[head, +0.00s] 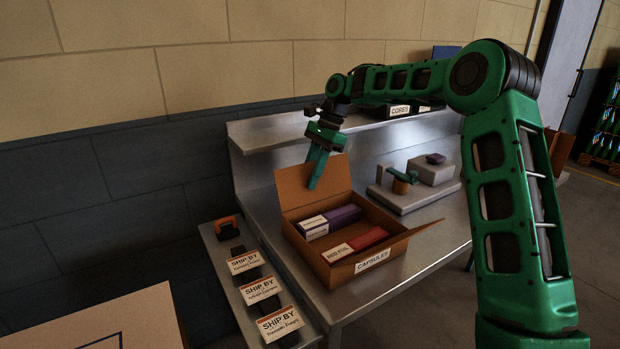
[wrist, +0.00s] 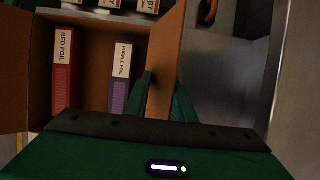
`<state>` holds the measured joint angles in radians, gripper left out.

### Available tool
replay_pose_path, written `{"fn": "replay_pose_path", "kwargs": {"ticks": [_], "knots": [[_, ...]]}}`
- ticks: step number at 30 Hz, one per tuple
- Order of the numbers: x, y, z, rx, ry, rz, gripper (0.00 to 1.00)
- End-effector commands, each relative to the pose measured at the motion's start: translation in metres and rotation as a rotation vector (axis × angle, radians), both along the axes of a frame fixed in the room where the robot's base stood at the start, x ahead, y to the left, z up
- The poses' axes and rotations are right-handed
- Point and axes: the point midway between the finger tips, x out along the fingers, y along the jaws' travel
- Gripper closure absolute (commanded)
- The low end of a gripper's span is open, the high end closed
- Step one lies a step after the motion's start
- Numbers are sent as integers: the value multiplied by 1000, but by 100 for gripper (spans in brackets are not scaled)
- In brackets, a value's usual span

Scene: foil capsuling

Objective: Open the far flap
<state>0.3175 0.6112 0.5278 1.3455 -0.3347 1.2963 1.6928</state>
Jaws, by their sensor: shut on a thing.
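An open brown cardboard box labelled CAPSULES (head: 374,261) sits on the steel bench. Its far flap (head: 340,172) stands up, roughly upright, at the back of the box. My gripper (head: 314,182) points down onto this flap. In the wrist view my gripper (wrist: 163,90) has one finger on each side of the flap (wrist: 167,50), shut on it. Inside the box lie a purple foil carton (head: 343,216) and a red foil carton (head: 368,239). The near flap (head: 411,229) is open and leans outward.
A narrow side shelf with several SHIP BY cards (head: 261,290) runs along the left of the bench. A grey device (head: 415,195) stands behind and right of the box. A raised shelf with a CORES box (head: 399,110) is at the back. Bare bench (head: 440,255) lies right of the box.

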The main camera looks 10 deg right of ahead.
Motion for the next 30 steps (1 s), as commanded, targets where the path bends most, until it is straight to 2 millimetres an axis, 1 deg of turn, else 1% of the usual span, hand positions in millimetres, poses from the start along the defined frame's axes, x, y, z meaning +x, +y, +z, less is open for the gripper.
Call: {"fn": "replay_pose_path", "kwargs": {"ticks": [1, 2, 3, 14, 17, 20, 30], "knots": [[3, 2, -4, 6, -3, -3, 100], [3, 2, -5, 6, -3, -3, 100], [3, 2, -5, 6, -2, -3, 79], [1, 2, -4, 4, -1, -3, 79], [2, 0, 0, 4, -1, -3, 79], [4, -4, 10, 4, -5, -4, 79], [12, -26, 67, 4, -5, -4, 79]]}}
